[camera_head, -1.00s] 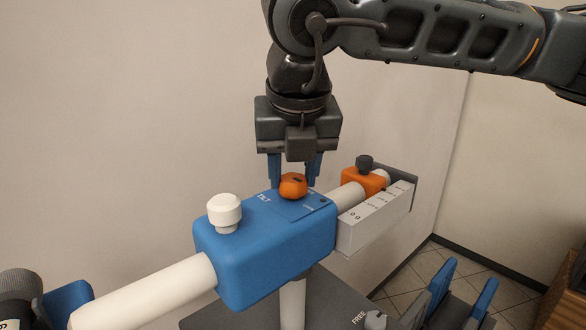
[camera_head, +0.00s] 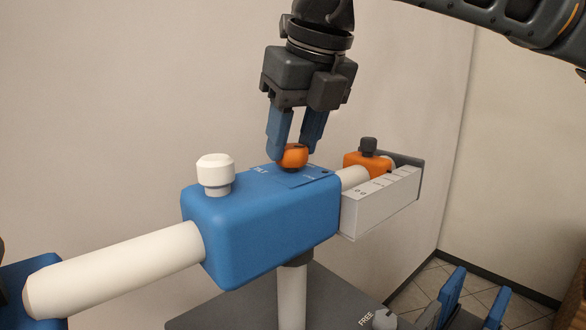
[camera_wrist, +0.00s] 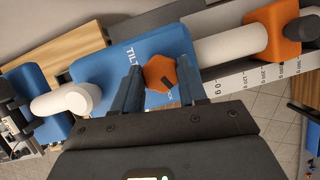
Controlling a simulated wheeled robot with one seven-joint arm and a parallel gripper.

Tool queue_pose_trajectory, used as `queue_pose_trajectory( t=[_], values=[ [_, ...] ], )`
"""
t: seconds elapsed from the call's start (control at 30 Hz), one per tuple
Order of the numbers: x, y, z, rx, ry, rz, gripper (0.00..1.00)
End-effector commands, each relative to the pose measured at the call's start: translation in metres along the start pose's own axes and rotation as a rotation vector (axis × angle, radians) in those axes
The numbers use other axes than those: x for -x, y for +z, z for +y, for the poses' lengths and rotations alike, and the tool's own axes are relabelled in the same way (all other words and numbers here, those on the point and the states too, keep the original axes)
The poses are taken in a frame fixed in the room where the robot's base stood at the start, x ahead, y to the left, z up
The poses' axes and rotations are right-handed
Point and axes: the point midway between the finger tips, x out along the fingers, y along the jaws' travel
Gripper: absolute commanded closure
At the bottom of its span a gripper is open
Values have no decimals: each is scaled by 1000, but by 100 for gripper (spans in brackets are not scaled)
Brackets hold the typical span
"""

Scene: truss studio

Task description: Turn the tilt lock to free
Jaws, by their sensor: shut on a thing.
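The tilt lock is an orange faceted knob (camera_head: 293,155) on top of the blue housing (camera_head: 265,225), beside the printed word TILT. It also shows in the wrist view (camera_wrist: 160,72), with a dark pointer mark toward its lower right. My gripper (camera_head: 294,150) comes down from above with its two blue fingers on either side of the knob, shut on it. In the wrist view the fingers flank the knob left and right. The label plate by the knob is partly covered by the fingers, and its smaller words are too small to read.
A white knob (camera_head: 215,172) stands on the housing's left end. A white bar (camera_head: 120,268) runs left from the housing. At the right are an orange slider (camera_head: 366,163) with a black knob and a grey scale (camera_head: 385,200). A base plate marked FREE (camera_head: 340,300) lies below.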

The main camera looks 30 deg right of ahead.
Motion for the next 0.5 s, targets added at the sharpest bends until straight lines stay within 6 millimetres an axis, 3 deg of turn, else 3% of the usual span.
queue_pose_trajectory(
  t=[0.03,0.5],
  values=[
    [-6,-2,-1,38,17,-2,89],
    [-2,0,-3,450,191,0,89]
  ],
)
